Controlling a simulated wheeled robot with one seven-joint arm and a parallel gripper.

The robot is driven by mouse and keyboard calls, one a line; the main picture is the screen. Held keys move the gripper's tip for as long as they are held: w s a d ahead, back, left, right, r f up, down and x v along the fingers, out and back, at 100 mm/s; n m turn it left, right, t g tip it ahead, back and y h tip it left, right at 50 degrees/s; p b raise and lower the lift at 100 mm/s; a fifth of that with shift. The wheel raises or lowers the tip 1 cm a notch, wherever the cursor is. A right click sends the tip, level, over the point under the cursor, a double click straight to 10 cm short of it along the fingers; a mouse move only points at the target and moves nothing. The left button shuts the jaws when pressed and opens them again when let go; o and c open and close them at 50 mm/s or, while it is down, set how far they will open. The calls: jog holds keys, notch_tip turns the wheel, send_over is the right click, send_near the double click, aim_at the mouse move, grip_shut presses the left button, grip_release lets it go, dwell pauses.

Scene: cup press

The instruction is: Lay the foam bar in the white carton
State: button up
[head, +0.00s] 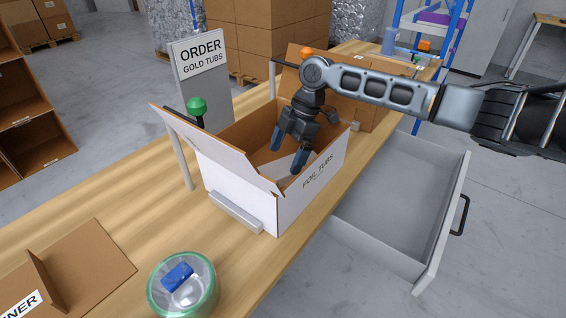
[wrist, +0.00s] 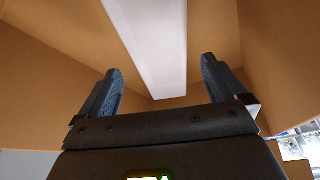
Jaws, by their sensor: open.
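The white carton (head: 287,212), labelled "FOIL TUBS", stands open on the wooden table, with brown inner walls. The white foam bar (head: 278,168) shows partly inside it, below my fingers. In the wrist view the foam bar (wrist: 158,45) runs lengthwise from the top edge, its near end close to my fingers. My gripper (head: 286,150) points down into the carton's opening. It is open, with one blue fingertip to each side of the bar in the wrist view (wrist: 162,66). I see no finger closed on the bar. The carton's front wall hides the bar's lower part.
The carton's raised flap (head: 215,145) stands at its left. A glass bowl (head: 158,300) with a blue item (head: 177,277) is at the front. An open grey drawer (head: 395,205) juts out at right. A sign (head: 203,75) and a green knob (head: 197,105) stand behind.

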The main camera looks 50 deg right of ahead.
jog(key=v, duration=0.8)
jog(key=shift+r+b, duration=0.3)
jog(key=shift+b, duration=0.1)
